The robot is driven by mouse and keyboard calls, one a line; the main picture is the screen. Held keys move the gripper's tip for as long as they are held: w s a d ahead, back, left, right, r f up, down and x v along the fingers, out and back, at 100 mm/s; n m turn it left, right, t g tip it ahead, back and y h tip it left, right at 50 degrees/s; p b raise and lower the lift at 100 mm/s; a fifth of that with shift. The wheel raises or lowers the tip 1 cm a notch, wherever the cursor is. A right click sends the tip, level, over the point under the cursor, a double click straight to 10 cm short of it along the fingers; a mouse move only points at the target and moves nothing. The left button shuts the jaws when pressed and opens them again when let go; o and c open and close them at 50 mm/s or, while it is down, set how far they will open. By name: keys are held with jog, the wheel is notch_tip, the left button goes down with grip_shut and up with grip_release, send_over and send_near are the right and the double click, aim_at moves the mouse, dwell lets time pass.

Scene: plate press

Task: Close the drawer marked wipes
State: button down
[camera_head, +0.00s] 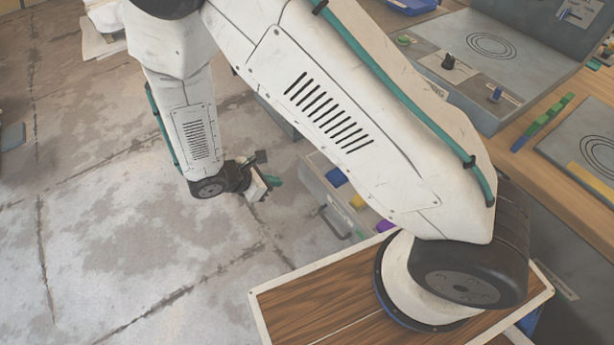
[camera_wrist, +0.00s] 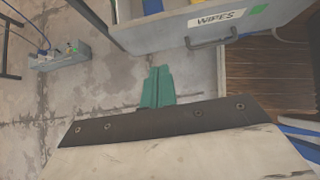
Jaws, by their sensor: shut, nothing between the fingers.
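The drawer marked wipes (camera_wrist: 262,38) shows at the top right of the wrist view, with a white label reading WIPES and a dark bar handle (camera_wrist: 212,43) on its grey front. In the head view the drawer (camera_head: 312,184) stands open, with blue, yellow and purple things inside; my arm hides part of it. My gripper (camera_head: 271,184) is to the left of the drawer, in front of it and apart from it. In the wrist view its teal fingers (camera_wrist: 157,84) are together and empty, below and left of the handle.
A wooden workbench (camera_head: 548,101) with a grey press (camera_head: 490,50) stands at the right. Stained concrete floor (camera_head: 120,240) lies open at the left. A grey box (camera_wrist: 62,61) with small things on it shows in the wrist view. A wood-topped surface (camera_head: 310,300) is under my arm.

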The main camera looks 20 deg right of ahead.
send_near(315, 178)
notch_tip(315, 178, down, 4)
jog(key=d, duration=0.3)
jog(key=shift+w, duration=0.3)
jog(key=shift+d, duration=0.45)
jog(key=shift+w, duration=0.1)
